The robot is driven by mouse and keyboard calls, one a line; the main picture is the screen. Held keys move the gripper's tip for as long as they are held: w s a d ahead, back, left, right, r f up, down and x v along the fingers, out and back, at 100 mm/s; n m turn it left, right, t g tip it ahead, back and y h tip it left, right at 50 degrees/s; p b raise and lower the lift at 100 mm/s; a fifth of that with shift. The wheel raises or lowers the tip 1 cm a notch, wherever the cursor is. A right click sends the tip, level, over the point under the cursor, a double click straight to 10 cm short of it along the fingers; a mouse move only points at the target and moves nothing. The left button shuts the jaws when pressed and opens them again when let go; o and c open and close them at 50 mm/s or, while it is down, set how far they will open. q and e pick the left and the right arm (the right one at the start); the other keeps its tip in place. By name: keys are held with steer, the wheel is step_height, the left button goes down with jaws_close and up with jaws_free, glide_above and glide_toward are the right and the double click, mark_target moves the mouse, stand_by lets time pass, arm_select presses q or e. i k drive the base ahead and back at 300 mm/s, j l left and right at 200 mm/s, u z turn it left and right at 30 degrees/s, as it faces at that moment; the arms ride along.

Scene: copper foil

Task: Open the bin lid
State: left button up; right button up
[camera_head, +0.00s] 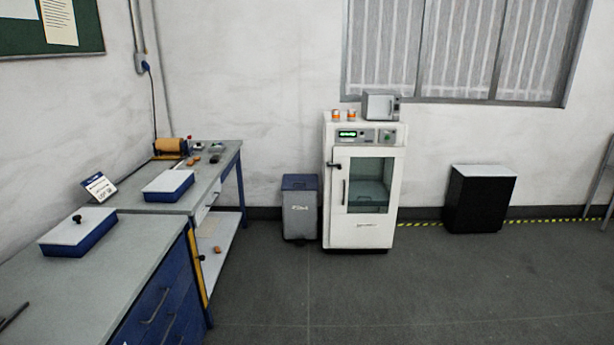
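A grey bin (300,216) with a dark blue lid (300,182) stands on the floor against the back wall, between the workbench and a white cabinet. Its lid looks shut. A black box-shaped container (478,204) with a flat white top (485,171) stands farther right by the wall; I cannot tell whether it is also a bin. Neither of my grippers is in view.
A white cabinet (363,225) with a glass door stands close to the grey bin's right side. Workbenches (125,255) with blue drawers and two blue, white-topped boxes run along the left. The grey floor (400,295) in front of the bin is clear.

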mark_target(290, 182)
steer(key=i, duration=2.45)
steer(key=i+u, duration=0.15)
steer(key=i, duration=1)
steer(key=i+l+u, duration=0.15)
steer(key=i, duration=1)
steer(key=i+j+z, duration=0.15)
steer(key=i+z, duration=0.15)
steer(key=i, duration=0.15)
